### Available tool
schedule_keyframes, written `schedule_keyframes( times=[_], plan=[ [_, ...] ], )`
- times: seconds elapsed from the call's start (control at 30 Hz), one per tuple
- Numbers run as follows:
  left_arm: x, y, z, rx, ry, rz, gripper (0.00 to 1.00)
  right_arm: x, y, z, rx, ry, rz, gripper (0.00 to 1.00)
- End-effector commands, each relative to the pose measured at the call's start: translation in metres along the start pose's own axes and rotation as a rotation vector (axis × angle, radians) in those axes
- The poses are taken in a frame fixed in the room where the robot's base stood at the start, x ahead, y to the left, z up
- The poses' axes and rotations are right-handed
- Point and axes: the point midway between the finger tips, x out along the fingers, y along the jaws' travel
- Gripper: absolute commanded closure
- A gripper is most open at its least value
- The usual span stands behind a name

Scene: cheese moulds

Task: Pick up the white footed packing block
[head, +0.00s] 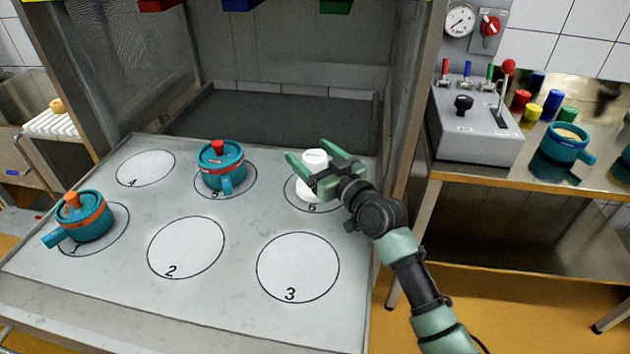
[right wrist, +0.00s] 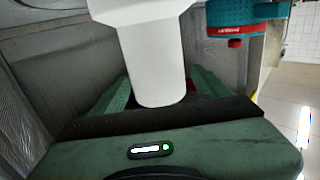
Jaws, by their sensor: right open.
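The white footed packing block (head: 314,157) stands upright on circle 6 at the back right of the grey worktop, with a wide round foot and a narrower stem. My right gripper (head: 310,152) is open, with its green fingers on either side of the stem near the top. The right wrist view shows the block (right wrist: 155,55) upside down in the picture, between the two spread fingers. Whether either finger touches it I cannot tell. Part of the stem and foot is hidden behind the gripper in the head view. My left gripper is not in view.
A teal pot (head: 220,166) stands on circle 5, left of the block; another (head: 82,217) stands on circle 1. Circles 2, 3 and 4 are bare. A frame post (head: 408,90) rises right of the block. A control box (head: 475,125) stands on the right-hand bench.

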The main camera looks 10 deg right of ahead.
Motion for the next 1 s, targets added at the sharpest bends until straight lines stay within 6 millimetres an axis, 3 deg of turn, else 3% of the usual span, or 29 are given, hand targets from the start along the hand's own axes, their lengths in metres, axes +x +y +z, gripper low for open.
schedule_keyframes(
  times=[0.13,0.37,0.67,1.0],
  plan=[
    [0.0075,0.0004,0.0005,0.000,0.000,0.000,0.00,0.0156,0.0001,0.0018,0.000,-0.001,0.000,0.24],
    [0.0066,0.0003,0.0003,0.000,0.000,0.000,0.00,0.0172,0.0001,0.0007,-0.001,-0.002,0.000,0.24],
    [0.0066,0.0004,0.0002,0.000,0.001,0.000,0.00,0.0170,0.0001,0.0009,-0.001,-0.002,0.000,1.00],
    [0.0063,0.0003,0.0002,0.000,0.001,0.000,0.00,0.0170,0.0003,-0.0017,-0.001,0.001,0.001,1.00]
  ],
)
